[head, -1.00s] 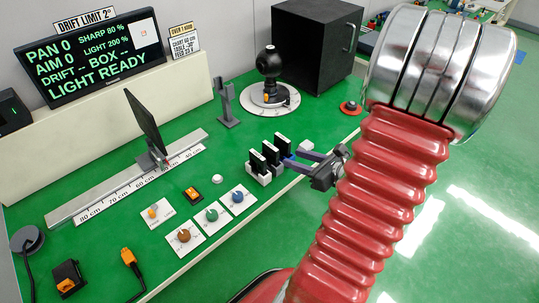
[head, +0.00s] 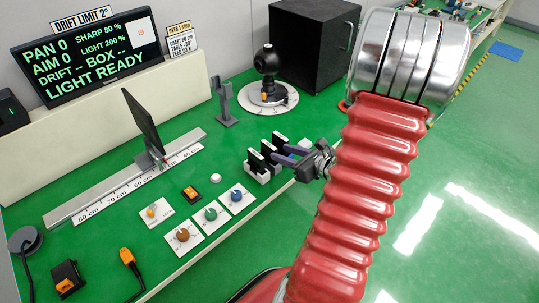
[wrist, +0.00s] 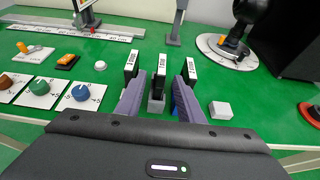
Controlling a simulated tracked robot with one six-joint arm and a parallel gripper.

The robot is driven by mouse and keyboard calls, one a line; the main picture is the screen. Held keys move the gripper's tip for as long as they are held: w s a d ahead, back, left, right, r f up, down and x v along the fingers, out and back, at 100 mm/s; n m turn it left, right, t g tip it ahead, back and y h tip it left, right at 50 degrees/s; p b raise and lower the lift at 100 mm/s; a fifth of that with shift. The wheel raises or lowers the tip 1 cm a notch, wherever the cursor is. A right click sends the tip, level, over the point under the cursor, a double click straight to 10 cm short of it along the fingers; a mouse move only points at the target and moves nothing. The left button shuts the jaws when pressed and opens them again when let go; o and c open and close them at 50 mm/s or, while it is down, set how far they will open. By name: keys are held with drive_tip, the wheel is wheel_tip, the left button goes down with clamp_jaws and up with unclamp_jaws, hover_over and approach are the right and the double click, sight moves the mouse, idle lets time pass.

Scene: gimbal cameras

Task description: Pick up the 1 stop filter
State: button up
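Three thin black filters with white labels stand upright in a row of small white-and-grey holders. In the wrist view they are the left filter (wrist: 131,62), the middle filter (wrist: 161,72) and the right filter (wrist: 190,70). The labels are too small to read surely, so I cannot tell which is the 1 stop filter. My gripper (wrist: 160,88) is open, its purple fingers on either side of the middle filter, with gaps showing. In the head view my gripper (head: 283,154) reaches in from the right at the row, and its fingertips partly hide the filters (head: 255,159).
A white block (wrist: 220,110) sits just right of the fingers. Dials (head: 210,214) and a ruler rail with a dark panel (head: 144,122) lie left. A post (head: 224,105), round turntable (head: 268,98) and black box (head: 315,45) stand behind. The bench's front edge is close.

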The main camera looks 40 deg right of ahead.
sight(269, 147)
drive_tip(key=shift+x, duration=1.45)
drive_tip(key=shift+x, duration=2.6)
drive_tip(key=shift+d, duration=0.1)
clamp_jaws()
